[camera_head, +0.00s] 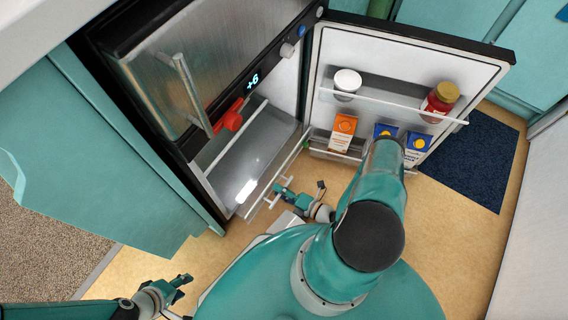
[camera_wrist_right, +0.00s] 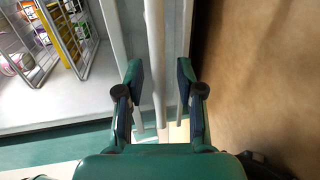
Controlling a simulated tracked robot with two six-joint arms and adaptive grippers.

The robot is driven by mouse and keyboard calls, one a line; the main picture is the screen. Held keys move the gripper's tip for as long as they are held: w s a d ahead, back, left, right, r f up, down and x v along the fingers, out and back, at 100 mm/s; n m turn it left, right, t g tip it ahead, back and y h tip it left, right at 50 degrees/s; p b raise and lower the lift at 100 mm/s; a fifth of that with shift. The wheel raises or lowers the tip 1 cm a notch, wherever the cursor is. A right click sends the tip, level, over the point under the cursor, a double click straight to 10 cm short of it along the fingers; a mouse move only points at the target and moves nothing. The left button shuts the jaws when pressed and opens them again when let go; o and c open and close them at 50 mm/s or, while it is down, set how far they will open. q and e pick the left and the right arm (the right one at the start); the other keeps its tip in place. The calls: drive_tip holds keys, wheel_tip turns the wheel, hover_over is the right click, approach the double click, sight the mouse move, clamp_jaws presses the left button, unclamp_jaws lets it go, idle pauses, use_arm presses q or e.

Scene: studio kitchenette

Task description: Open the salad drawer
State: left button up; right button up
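The fridge's lower compartment is open to view, and the salad drawer (camera_head: 281,172) shows at its bottom as a clear front panel. A pale bar handle (camera_head: 271,201) runs along that front. My right gripper (camera_head: 283,188) is at the handle. In the right wrist view, a pale bar (camera_wrist_right: 155,55) passes between the two fingers of my right gripper (camera_wrist_right: 160,90), with gaps on both sides, so the fingers are open around it. My left gripper (camera_head: 183,286) is low at the left, away from the fridge; its finger opening is unclear.
The fridge door (camera_head: 397,68) stands wide open to the right, holding a white tub (camera_head: 346,82), a red jar (camera_head: 440,99) and cartons (camera_head: 343,131). A red object (camera_head: 231,118) is beside the upper compartment's corner. A dark mat (camera_head: 474,160) lies on the floor.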

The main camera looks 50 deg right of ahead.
drive_tip(key=v, duration=1.2)
idle(0.4)
